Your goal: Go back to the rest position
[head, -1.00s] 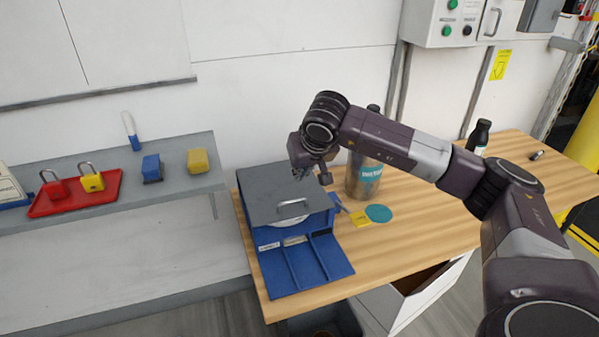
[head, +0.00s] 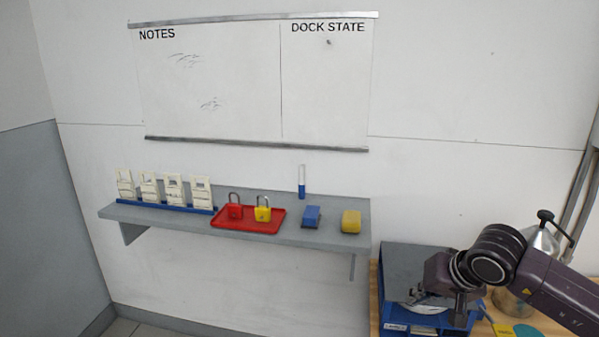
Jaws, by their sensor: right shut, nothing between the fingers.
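My right gripper (head: 463,308) is at the lower right of the head view, in front of the blue case with the grey lid (head: 413,262). Its fingers point down and are shut with nothing between them. My right arm comes in from the right edge and hides part of the case and of a metal container (head: 543,240). I cannot tell the gap between the gripper and the case. My left gripper is not in view.
A grey wall shelf (head: 330,233) holds a red tray (head: 275,224) with a red padlock (head: 235,208) and a yellow padlock (head: 263,211), a blue block (head: 311,215), a yellow block (head: 351,221) and several white tags (head: 173,189). A whiteboard (head: 230,85) hangs above. The wooden table (head: 374,300) is mostly out of frame.

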